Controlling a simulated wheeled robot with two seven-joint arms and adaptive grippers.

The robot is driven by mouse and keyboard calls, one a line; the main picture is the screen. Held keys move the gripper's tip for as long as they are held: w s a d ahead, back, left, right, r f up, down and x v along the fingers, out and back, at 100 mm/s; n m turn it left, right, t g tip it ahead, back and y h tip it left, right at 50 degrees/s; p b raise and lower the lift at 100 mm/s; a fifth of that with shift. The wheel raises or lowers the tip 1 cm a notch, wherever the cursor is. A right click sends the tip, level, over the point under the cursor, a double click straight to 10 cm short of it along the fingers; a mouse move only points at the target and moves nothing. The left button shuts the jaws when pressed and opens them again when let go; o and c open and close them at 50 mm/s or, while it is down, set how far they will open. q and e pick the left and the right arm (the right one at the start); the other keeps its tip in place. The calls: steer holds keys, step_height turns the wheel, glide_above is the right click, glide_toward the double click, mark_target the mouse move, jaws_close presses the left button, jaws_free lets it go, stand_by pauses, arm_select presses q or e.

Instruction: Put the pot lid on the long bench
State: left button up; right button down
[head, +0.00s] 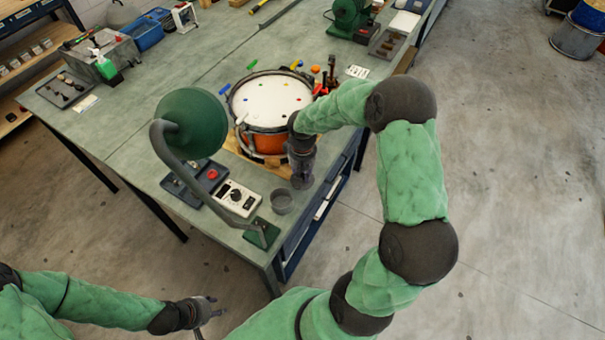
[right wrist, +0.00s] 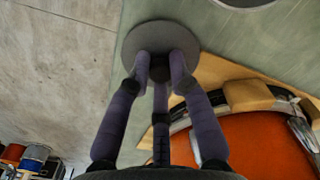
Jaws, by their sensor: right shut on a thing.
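The pot lid (right wrist: 160,40) is a round grey disc with a dark knob. My right gripper (right wrist: 160,72) is shut on the knob. In the head view the lid (head: 302,183) shows small and dark below my right gripper (head: 301,168), by the right edge of the long grey-green bench (head: 185,85). I cannot tell whether the lid touches the bench top. A small grey pot (head: 282,202) stands just in front of it, near the bench's front corner. My left gripper (head: 208,312) is empty, fingers apart, low in front of the bench.
An orange drum (head: 268,143) on a wooden base (head: 240,157) is right beside my right gripper. A green lamp (head: 192,120), a white control box (head: 237,198) and a dark tray (head: 190,186) crowd the front end. The bench's left middle is clear.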

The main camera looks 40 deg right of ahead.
mark_target(302, 176)
steer(key=shift+f+b, duration=0.3)
steer(key=shift+f, duration=0.1)
steer(key=shift+f, duration=0.1)
steer(key=c, duration=1.1)
jaws_free()
steer(key=shift+r, duration=0.25)
steer(key=shift+r+p, duration=0.25)
steer(key=shift+p, duration=0.1)
step_height(302, 176, up, 12)
steer(key=shift+r+p, duration=0.1)
steer(key=shift+p, duration=1.15)
